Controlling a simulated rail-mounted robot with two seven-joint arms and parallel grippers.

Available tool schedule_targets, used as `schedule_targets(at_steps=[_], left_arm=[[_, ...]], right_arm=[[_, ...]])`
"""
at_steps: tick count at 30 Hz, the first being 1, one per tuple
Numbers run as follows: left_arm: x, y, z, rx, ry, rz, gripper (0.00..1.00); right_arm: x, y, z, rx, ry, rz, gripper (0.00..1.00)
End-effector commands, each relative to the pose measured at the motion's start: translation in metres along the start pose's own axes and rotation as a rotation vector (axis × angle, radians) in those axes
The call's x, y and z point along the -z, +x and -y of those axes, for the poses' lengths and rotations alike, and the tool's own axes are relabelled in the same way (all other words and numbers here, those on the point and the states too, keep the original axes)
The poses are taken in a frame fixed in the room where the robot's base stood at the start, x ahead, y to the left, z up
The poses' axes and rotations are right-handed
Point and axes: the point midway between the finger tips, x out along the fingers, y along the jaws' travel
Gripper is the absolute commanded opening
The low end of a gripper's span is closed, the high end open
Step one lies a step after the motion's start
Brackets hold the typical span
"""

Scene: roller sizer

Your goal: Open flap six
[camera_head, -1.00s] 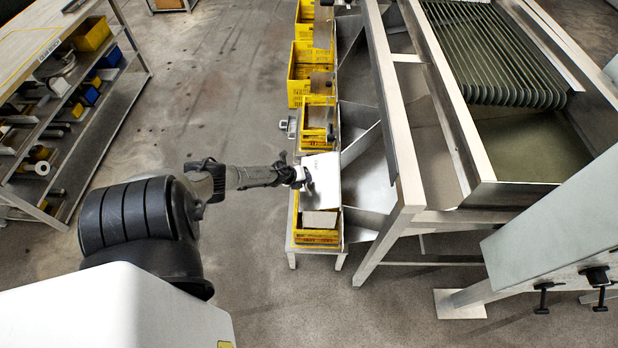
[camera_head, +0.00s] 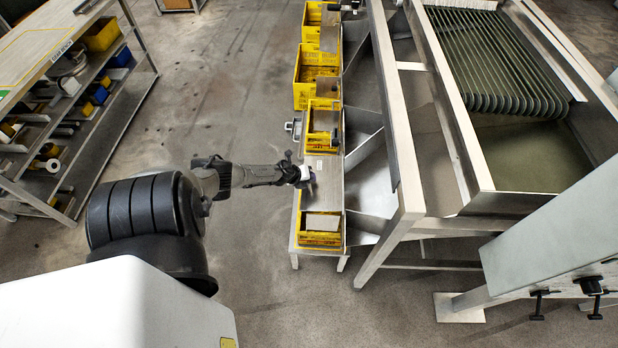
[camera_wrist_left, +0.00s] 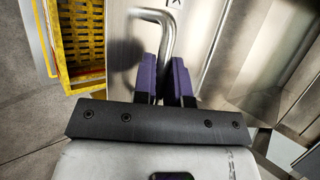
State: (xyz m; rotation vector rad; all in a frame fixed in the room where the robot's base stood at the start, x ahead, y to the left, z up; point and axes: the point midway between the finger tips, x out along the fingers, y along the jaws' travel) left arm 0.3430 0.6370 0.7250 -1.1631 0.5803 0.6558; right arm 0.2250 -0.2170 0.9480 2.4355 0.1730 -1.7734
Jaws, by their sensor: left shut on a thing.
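In the head view, my left gripper (camera_head: 309,175) is at the left side of a grey metal flap (camera_head: 328,188) above the near yellow crates. In the left wrist view, its two purple fingers (camera_wrist_left: 166,78) are shut on a bent metal handle (camera_wrist_left: 165,35). The grey plate (camera_wrist_left: 115,45) lies behind the handle. A label (camera_wrist_left: 172,3) on it is cut off at the top edge, with only an X legible. The flap's exact tilt is hard to tell. My right gripper is not in view.
Yellow crates stand in a row, the nearest (camera_head: 320,240) just below the flap and another (camera_head: 317,82) farther back. The sizer's metal frame (camera_head: 408,185) stands close on the right. A shelf rack (camera_head: 110,120) is at the far left. Open floor lies between.

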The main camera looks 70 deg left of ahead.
Motion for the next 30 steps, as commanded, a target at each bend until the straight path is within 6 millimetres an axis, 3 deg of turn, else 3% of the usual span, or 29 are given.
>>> schedule_targets(at_steps=[1,2,9,20,30], left_arm=[[0.001,0.001,0.003,0.006,0.004,-0.004,0.00],[0.001,0.001,0.003,0.006,0.004,-0.004,0.15],[0.001,0.000,0.002,0.003,0.002,-0.002,0.37],[-0.001,-0.008,0.001,-0.001,0.002,-0.001,0.37],[-0.001,-0.066,0.002,-0.001,0.004,-0.003,0.37]], right_arm=[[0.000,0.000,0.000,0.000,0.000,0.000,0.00],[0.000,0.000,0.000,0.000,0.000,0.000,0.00],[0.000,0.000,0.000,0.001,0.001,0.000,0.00],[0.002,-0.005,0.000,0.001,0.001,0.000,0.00],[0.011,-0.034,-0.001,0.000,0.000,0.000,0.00]])
